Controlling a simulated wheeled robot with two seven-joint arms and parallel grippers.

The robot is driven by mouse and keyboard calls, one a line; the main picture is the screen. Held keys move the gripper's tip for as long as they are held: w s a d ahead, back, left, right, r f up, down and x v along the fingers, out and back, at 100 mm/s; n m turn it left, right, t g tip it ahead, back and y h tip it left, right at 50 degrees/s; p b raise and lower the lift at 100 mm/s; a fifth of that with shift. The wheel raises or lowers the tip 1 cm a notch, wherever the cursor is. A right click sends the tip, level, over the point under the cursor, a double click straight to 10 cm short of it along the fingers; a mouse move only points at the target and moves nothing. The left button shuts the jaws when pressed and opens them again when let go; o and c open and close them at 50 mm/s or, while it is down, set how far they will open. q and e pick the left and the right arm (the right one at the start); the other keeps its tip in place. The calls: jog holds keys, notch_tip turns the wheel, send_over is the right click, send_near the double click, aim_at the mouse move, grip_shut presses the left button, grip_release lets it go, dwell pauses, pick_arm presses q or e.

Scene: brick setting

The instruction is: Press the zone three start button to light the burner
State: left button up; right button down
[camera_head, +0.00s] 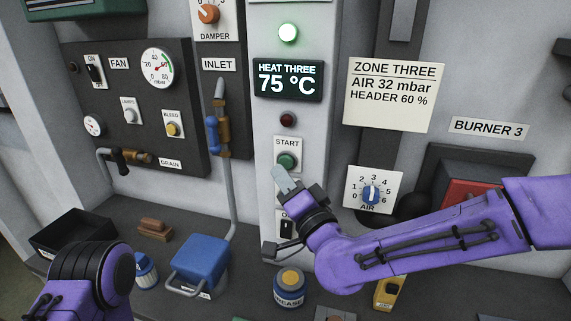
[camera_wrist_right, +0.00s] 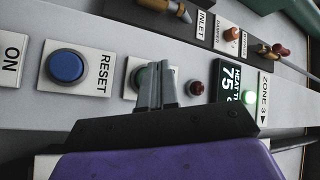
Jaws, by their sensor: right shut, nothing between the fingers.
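The green START button (camera_head: 287,161) sits on the pale control column (camera_head: 263,130), under a dark red lamp (camera_head: 288,119) that looks unlit. My right gripper (camera_head: 281,174) is shut and empty, its fingertips just below the START button in the head view. In the right wrist view the closed right fingers (camera_wrist_right: 156,88) cover much of the START button (camera_wrist_right: 139,77). I cannot tell whether they touch it. The blue RESET button (camera_wrist_right: 67,67) is beside it. My left arm shows at lower left of the head view, but its gripper does not.
A HEAT THREE display (camera_head: 288,80) reads 75 °C, below a lit green lamp (camera_head: 288,33). An AIR dial (camera_head: 371,195) is right of the column. A blue box (camera_head: 200,258), a grease tin (camera_head: 290,286) and a black tray (camera_head: 72,235) stand on the bench.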

jog(key=shift+s+a+b, duration=0.1)
jog(key=shift+s+a, duration=0.15)
jog(key=shift+s, duration=0.45)
jog(key=shift+s+a+b, duration=0.1)
jog(key=shift+s+a, duration=0.1)
jog(key=shift+s, duration=0.55)
jog(key=shift+s+a+b, duration=0.1)
jog(key=shift+s+a, duration=0.15)
jog(key=shift+s, duration=0.45)
jog(key=shift+f, duration=0.1)
